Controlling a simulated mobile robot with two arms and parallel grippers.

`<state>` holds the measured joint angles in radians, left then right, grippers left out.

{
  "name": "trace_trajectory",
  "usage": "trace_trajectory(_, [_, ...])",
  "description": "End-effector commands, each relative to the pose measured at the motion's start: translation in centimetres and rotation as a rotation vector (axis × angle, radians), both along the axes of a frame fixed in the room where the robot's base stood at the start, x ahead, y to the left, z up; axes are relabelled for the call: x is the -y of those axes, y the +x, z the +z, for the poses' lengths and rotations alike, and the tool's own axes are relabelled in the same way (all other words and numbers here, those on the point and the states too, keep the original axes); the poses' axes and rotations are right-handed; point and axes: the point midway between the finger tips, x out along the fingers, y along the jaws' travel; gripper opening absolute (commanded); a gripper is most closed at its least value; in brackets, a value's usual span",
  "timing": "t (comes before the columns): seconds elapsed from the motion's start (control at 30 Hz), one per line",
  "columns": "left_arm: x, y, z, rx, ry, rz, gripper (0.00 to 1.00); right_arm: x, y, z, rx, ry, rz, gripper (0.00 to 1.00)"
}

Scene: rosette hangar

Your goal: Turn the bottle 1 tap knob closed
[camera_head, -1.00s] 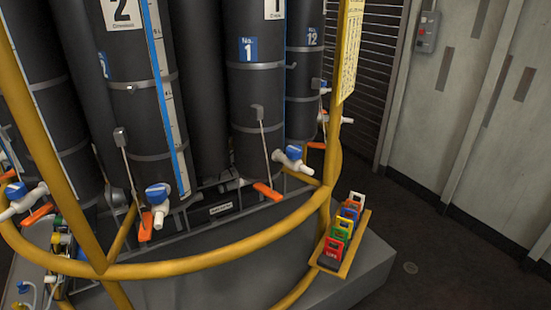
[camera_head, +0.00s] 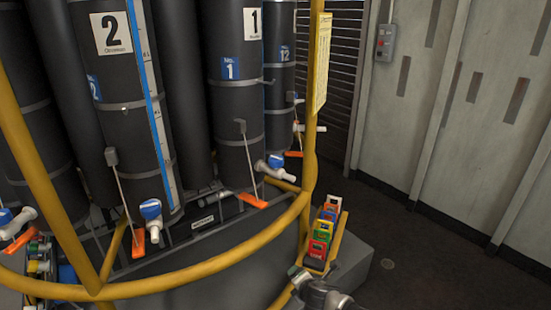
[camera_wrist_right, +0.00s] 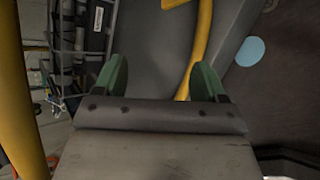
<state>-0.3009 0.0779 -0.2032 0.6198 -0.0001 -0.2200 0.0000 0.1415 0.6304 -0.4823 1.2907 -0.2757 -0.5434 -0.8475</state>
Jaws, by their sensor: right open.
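Bottle 1 (camera_head: 240,105) is a tall black cylinder with "1" labels, standing behind the yellow rail in the head view. Its tap (camera_head: 278,171) is a white spout low on its right side, with a blue knob (camera_head: 275,161) on top. I cannot tell from the knob whether the tap is open or closed. My right gripper (camera_wrist_right: 158,82) shows two green fingers spread apart with nothing between them in the right wrist view. In the head view my right arm enters at the bottom, below and apart from the tap. My left gripper is not in view.
The curved yellow rail (camera_head: 215,266) and its upright post (camera_head: 309,130) stand around the bottles. Bottle 2 (camera_head: 125,110), with its own blue-knobbed tap (camera_head: 151,210), is to the left. A yellow rack of coloured tags (camera_head: 339,236) stands right of the rail. The floor at right is clear.

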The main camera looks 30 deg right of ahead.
Motion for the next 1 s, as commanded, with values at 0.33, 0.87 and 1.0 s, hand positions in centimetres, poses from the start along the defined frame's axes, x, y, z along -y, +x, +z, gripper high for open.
trace_trajectory(0.33, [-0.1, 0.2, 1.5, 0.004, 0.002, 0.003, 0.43, -0.1, 7.0, 30.5, 0.232, -0.995, 0.390, 0.71])
trace_trajectory(0.87, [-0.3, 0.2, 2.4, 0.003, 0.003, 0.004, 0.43, 0.6, 11.5, 34.5, 0.247, -1.161, 0.411, 0.71])
trace_trajectory(1.0, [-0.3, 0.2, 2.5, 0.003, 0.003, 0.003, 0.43, 1.2, 13.9, 34.4, 0.246, -1.159, 0.410, 0.71])
